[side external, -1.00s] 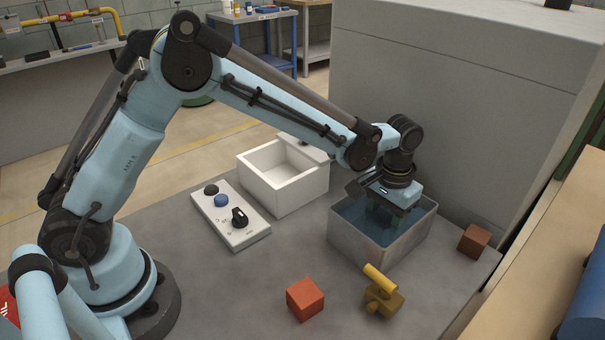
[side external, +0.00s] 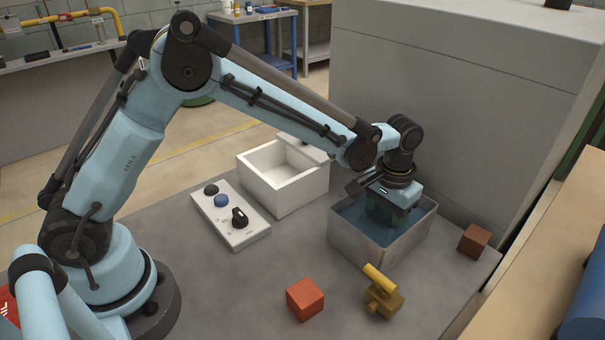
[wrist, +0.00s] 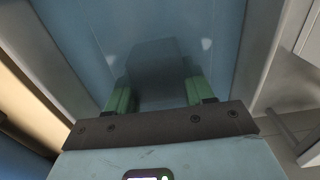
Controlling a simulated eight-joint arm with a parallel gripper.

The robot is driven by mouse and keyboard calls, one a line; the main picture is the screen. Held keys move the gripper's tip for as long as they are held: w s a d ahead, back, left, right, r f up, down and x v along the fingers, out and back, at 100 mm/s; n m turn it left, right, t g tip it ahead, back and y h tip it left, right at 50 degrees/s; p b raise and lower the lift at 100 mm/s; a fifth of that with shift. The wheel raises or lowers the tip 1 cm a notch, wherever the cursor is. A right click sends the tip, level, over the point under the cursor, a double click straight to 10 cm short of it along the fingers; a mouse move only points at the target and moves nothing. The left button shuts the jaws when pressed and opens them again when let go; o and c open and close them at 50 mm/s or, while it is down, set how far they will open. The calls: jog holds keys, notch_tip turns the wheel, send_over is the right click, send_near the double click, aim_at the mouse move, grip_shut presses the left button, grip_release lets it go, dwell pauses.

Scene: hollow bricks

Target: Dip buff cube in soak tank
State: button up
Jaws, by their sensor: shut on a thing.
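The soak tank (side external: 362,249) is a grey metal open box with blue liquid in it, at the right of the bench in the side view. My gripper (side external: 383,214) points down inside the tank, its green fingers partly below the liquid. In the wrist view my gripper (wrist: 156,96) is shut on a block, the buff cube (wrist: 155,62), which shows as a dim blue-grey shape through the liquid between the fingers. Its own colour cannot be told there. In the side view the cube is hidden by the gripper and the liquid.
A brown cube (side external: 473,241) lies right of the tank. An orange-red cube (side external: 305,299) and a yellow-brown piece with a bar (side external: 381,293) lie in front. A white open box (side external: 290,190) and a control panel (side external: 231,216) stand left. A grey cabinet (side external: 450,100) rises behind.

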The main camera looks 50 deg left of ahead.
jog(key=shift+r, duration=0.1)
notch_tip(320, 180, up, 12)
dwell(1.4)
dwell(1.0)
